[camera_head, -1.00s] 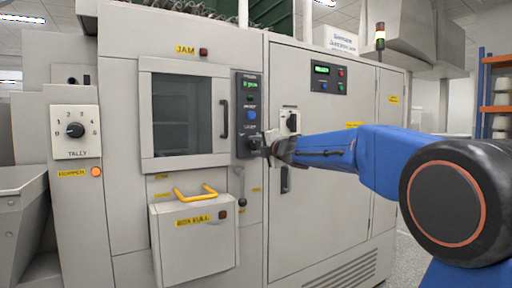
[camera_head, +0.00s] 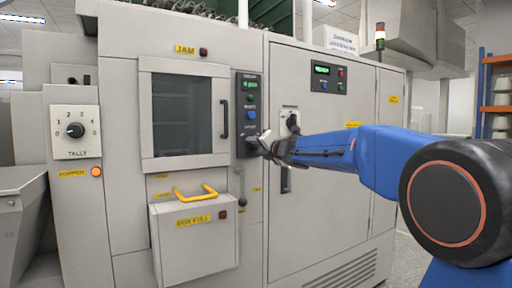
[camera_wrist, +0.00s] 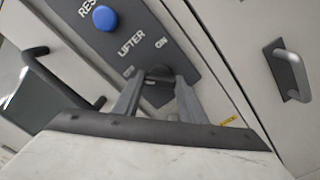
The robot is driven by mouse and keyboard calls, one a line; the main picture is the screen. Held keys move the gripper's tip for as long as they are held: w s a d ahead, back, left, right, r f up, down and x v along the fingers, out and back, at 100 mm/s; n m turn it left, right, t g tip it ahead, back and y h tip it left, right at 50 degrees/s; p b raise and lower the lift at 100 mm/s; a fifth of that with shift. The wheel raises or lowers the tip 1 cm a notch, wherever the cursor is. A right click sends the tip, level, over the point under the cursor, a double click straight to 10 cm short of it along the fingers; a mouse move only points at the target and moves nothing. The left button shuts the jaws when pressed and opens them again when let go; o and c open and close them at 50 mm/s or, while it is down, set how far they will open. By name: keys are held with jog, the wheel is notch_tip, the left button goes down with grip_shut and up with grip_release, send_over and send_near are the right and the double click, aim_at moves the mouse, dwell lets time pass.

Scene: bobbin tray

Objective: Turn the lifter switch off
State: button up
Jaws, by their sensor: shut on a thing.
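The dark lifter switch knob (camera_wrist: 160,72) sits at the lower end of a dark grey control panel (camera_head: 246,90). In the wrist view the word LIFTER is printed above it, with ON at its upper right and a small blurred label at its left. My gripper (camera_wrist: 157,88) has one finger on each side of the knob and is shut on it. In the head view my gripper (camera_head: 266,146) is at the panel's lower end and hides most of the knob. Which way the knob points is hard to tell.
A blue reset button (camera_wrist: 105,18) is just above on the same panel. A door handle (camera_head: 224,118) is left of the panel. A rotary switch (camera_head: 292,122) and a cabinet handle (camera_head: 286,180) are to the right. A yellow-handled bin (camera_head: 195,240) stands below.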

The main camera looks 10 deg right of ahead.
jog(key=shift+f, duration=0.15)
jog(key=o, duration=1.1)
jog(key=shift+c, duration=0.2)
jog(key=shift+s, duration=0.1)
jog(key=v, duration=1.7)
jog(key=shift+s+d, duration=0.1)
jog(key=shift+s, duration=0.05)
